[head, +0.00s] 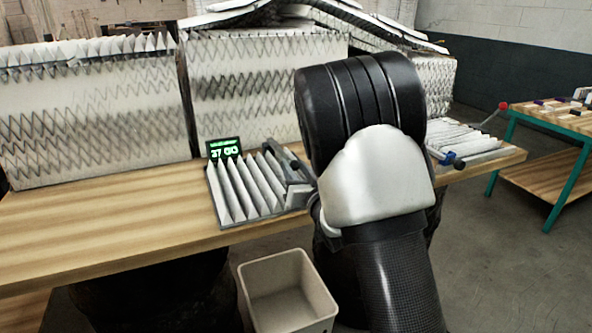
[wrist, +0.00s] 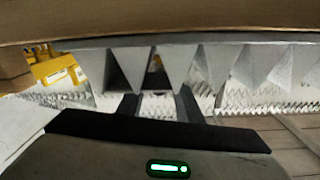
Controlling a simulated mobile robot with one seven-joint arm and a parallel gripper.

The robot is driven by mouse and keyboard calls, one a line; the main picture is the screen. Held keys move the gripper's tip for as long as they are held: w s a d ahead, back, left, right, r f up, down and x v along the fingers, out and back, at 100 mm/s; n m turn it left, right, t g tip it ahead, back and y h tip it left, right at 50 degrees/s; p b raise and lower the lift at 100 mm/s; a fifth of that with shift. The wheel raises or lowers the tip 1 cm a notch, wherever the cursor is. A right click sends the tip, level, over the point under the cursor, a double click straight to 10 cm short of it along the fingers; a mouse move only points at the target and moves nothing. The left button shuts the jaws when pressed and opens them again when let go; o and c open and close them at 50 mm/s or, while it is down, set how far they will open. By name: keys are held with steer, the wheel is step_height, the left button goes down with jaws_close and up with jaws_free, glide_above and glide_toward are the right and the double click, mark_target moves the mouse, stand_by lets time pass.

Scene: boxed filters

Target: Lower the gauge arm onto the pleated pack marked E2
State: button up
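A pleated pack (head: 240,190) lies in a grey tray on the bench, with a small green-lit display (head: 223,148) behind it and grey bracket parts (head: 297,185) at its right. A second pleated pack (head: 470,141) lies farther right, with a red-knobbed lever (head: 495,116) raised above it and a blue-ended part at its front. No E2 mark is legible, so I cannot tell which pack bears it. My arm hides my gripper in the head view. In the wrist view, my gripper (wrist: 157,106) has two dark fingers apart, nothing held between them, pale pleats (wrist: 150,68) beyond.
Large boxed filters (head: 90,120) line the back of the wooden bench (head: 100,225). An open beige bin (head: 285,285) stands below the front edge. A green-framed table (head: 548,118) stands at the right. The bench is bare at front left.

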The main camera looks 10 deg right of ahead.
jaws_close()
steer(key=r+p, duration=0.2)
steer(key=w+r+g+p, duration=0.1)
steer(key=r+p, duration=0.2)
steer(key=r+g+p, duration=0.1)
steer(key=r+p, duration=0.1)
steer(key=p, duration=0.1)
steer(key=shift+w+a+r+h, duration=0.15)
steer(key=shift+w+h, duration=0.1)
steer(key=shift+h, duration=0.05)
steer(key=shift+w+a+r, duration=0.1)
steer(key=shift+w+r, duration=0.05)
steer(key=shift+r, duration=0.25)
jaws_free()
steer(key=shift+f, duration=0.1)
steer(key=v, duration=1.7)
steer(key=shift+r, duration=0.4)
